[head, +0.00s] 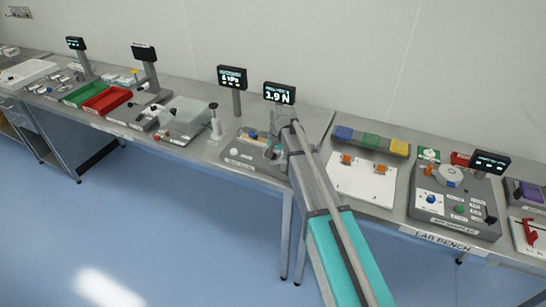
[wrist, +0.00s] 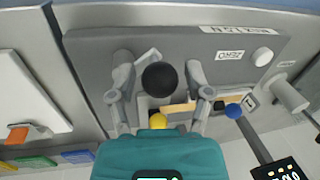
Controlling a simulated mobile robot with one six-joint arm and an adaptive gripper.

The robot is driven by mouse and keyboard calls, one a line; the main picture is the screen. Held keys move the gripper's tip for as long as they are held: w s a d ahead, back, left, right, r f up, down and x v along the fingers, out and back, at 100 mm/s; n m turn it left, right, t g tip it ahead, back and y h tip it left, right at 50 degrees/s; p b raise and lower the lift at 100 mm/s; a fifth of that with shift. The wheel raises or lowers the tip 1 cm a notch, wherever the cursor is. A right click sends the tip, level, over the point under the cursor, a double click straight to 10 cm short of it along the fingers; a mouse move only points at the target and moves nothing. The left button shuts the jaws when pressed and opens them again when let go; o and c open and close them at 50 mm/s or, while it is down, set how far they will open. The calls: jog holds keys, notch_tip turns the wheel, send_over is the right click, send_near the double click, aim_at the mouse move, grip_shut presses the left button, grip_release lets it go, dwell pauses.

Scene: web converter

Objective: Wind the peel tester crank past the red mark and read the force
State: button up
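The peel tester cannot be told for sure by its label; a grey device (head: 245,150) sits under my gripper (head: 277,140) on the bench. In the wrist view my gripper (wrist: 160,80) has its fingers apart on either side of a black ball knob (wrist: 160,78). Gaps show between the knob and both fingers. A short grey bar (wrist: 148,56) shows beside the knob. A black display (head: 279,93) behind the device reads 1.9 N. I see no red mark; my gripper and arm hide part of the device.
A second display (head: 232,77) stands to the left. A white round button (wrist: 263,56), a yellow ball (wrist: 157,121) and a blue ball (wrist: 233,110) are close to my fingers. A white board (head: 362,180) with orange clips lies to the right. The blue floor in front is clear.

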grip_shut()
jog(key=shift+s, duration=0.1)
jog(key=shift+s+d+n+g, duration=0.25)
jog(key=shift+s+d+n, duration=0.15)
jog(key=shift+n, duration=1.15)
jog(key=shift+s+d+n+g, duration=0.35)
jog(key=shift+d+n, duration=0.1)
jog(key=shift+n, duration=1.15)
jog(key=shift+s+d+n+g, duration=0.2)
jog(key=shift+s+d+n, duration=0.2)
jog(key=shift+n, duration=1.15)
jog(key=shift+o, duration=2)
grip_release()
